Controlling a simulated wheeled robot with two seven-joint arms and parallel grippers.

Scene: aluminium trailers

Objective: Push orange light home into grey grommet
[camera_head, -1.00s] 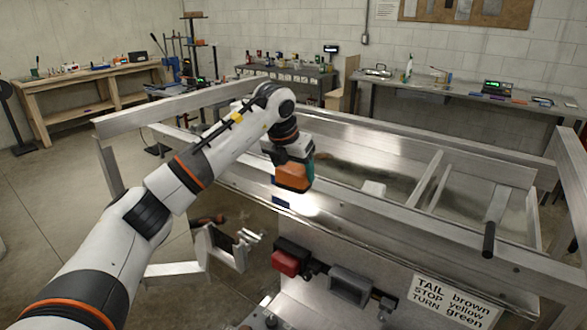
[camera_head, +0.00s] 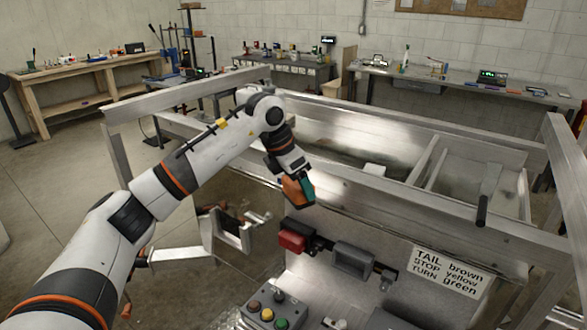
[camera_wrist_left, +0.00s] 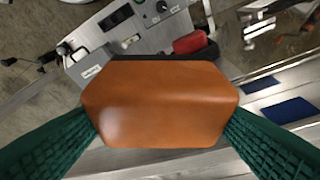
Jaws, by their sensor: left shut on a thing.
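My left gripper (camera_head: 300,190) is shut on the orange light (camera_head: 290,190), above and behind the trailer's rear panel. In the left wrist view the orange light (camera_wrist_left: 160,105) is a rounded block gripped between two green ribbed fingers (camera_wrist_left: 160,125). A grey rectangular piece (camera_head: 353,258), which looks like the grey grommet, sits on the dark strip of the panel, to the right of a red light (camera_head: 291,241). The orange light is apart from it, up and to the left. My right gripper is not in view.
The trailer's aluminium rail (camera_head: 400,205) runs just behind the gripper. A sign (camera_head: 450,272) with wire colours is right of the grey piece. A control box (camera_head: 268,312) with coloured buttons is in front, below the red light. A metal bracket (camera_head: 228,236) stands at left.

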